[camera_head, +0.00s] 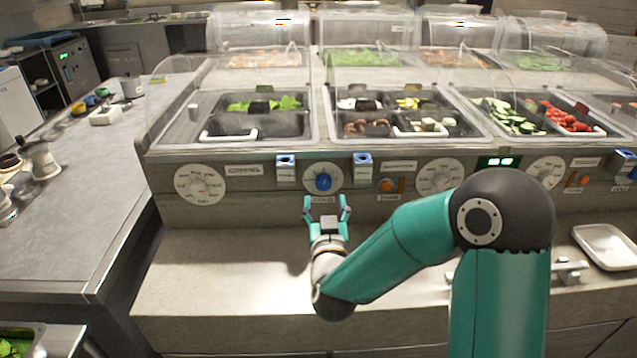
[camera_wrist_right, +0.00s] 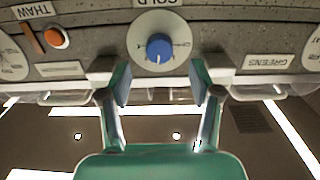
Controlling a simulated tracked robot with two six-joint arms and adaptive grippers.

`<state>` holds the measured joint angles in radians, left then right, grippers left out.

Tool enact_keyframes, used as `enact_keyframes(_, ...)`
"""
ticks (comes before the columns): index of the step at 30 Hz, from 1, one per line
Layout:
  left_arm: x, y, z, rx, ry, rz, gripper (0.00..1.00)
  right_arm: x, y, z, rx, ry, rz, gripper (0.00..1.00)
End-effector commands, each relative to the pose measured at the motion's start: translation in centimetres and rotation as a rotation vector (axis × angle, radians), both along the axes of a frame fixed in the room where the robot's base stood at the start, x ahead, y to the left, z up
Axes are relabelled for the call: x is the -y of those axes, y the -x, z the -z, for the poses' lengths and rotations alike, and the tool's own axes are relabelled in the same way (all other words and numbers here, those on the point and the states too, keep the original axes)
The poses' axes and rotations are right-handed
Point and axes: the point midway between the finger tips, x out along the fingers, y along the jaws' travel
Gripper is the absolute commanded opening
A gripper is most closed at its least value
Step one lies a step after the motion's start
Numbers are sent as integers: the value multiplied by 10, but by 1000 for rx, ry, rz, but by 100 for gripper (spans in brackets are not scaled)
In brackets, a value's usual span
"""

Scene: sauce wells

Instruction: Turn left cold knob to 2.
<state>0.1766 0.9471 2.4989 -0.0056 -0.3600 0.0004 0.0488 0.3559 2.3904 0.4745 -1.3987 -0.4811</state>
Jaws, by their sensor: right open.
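The left cold knob (camera_head: 323,181) is a blue knob on a round white dial on the counter's front panel. In the right wrist view the blue knob (camera_wrist_right: 159,47) shows upside down, with the COLD label at the top edge. Its setting is too small to read surely. My right gripper (camera_head: 327,209) is open and empty, just below and in front of the dial. In the right wrist view its two fingers (camera_wrist_right: 160,84) stand wide apart on either side of the knob's line, apart from the knob. My left gripper is not in view.
A white dial (camera_head: 200,184) is at left and another (camera_head: 438,176) at right, with an orange knob (camera_head: 387,185) between. Blue-topped fittings (camera_head: 285,167) flank the cold dial. Food wells (camera_head: 255,118) lie above. The ledge (camera_head: 230,265) below is mostly clear; a white tray (camera_head: 606,246) sits right.

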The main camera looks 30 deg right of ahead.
Motion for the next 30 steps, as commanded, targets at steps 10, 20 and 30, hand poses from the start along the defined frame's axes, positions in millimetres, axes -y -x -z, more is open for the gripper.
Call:
enact_keyframes(10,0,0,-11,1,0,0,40,28,-45,0,-1,-1,1,63)
enact_keyframes(20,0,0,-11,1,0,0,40,32,-51,0,0,0,0,63)
enact_keyframes(30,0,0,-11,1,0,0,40,31,-51,0,0,0,0,18)
